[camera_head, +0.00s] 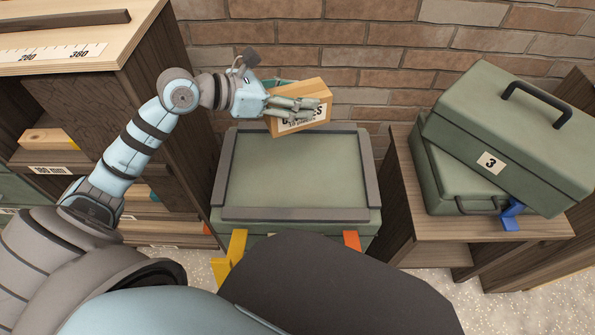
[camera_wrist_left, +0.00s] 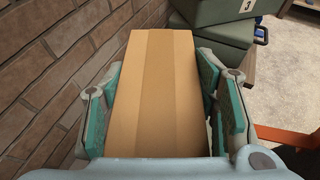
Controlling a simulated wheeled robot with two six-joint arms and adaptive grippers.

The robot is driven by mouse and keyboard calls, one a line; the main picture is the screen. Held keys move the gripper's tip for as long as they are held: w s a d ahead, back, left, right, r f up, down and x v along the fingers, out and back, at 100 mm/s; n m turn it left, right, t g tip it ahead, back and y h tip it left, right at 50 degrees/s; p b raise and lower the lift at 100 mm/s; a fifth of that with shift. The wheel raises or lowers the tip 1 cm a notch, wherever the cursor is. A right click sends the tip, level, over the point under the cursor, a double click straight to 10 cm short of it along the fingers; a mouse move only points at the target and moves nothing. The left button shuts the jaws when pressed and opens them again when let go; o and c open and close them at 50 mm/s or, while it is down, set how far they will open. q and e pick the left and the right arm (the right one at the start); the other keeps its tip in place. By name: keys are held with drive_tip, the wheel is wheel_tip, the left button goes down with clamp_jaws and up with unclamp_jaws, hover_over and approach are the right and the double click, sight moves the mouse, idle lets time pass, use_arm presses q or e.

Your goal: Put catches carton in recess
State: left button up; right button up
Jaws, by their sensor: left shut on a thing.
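The catches carton (camera_head: 306,93) is a tan cardboard box with a white printed label, partly covered by my fingers. My left gripper (camera_head: 300,105) is shut on it and holds it tilted above the far edge of the green case. In the left wrist view the carton (camera_wrist_left: 152,95) fills the space between the two finger pads. The recess (camera_head: 290,170) is the flat green top of the case, bordered by a raised grey rim, and it is empty. My right gripper is not in view.
A brick wall (camera_head: 390,60) stands close behind the carton. Two green cases, the upper one (camera_head: 510,130) marked 3, are stacked on a wooden stand at right. A wooden shelf unit (camera_head: 160,130) stands at left. Yellow (camera_head: 236,247) and orange (camera_head: 351,240) latches are at the case's front.

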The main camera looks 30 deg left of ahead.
sight(296, 122)
use_arm(q)
wheel_tip(296, 122, down, 7)
drive_tip(key=shift+s+b, duration=0.15)
drive_tip(key=shift+b, duration=0.95)
wheel_tip(296, 122, down, 10)
drive_tip(key=b, duration=0.4)
drive_tip(key=shift+d+f, duration=0.1)
drive_tip(key=shift+f, duration=0.3)
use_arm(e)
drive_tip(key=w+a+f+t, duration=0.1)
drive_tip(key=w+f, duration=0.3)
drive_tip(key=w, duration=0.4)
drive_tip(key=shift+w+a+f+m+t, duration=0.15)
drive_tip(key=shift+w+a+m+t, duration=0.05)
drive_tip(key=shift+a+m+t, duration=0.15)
use_arm(q)
drive_tip(key=o, duration=1.6)
